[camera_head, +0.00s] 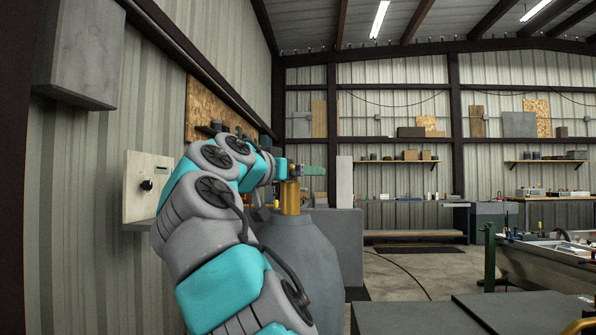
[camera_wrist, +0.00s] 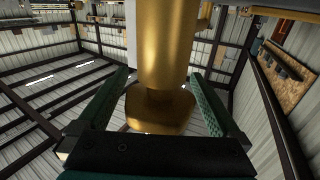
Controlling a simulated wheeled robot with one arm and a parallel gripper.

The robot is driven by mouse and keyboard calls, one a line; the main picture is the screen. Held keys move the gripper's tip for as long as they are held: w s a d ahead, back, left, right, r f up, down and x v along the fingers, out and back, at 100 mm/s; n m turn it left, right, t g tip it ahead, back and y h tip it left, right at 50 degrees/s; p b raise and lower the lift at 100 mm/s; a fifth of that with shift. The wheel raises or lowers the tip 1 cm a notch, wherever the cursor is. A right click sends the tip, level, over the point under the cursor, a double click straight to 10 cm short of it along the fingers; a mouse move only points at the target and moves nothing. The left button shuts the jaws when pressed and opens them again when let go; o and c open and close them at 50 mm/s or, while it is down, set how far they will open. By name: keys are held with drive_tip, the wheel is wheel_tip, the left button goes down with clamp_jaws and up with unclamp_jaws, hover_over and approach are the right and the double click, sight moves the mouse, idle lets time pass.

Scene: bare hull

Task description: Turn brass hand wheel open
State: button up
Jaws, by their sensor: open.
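A brass valve post (camera_head: 290,198) stands upright on a grey rounded tank (camera_head: 297,260) in the middle of the head view. My gripper (camera_head: 313,170) is at the top of the post, with its green fingers pointing right. In the wrist view, the brass column (camera_wrist: 166,45) with a wider rounded brass piece (camera_wrist: 160,112) at its end lies between the two green fingers of my gripper (camera_wrist: 160,78). The fingers are open, and gaps show on both sides of the brass. I cannot tell the hand wheel's rim apart from this brass piece.
A pale control panel with a black knob (camera_head: 147,185) is on the left wall, close to my arm. A grey box (camera_head: 82,50) hangs above it. Grey blocks (camera_head: 340,240) stand behind the tank. A low grey surface (camera_head: 420,317) lies at the front right.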

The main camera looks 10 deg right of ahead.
drive_tip(key=shift+c, duration=0.2)
drive_tip(key=c, duration=1.1)
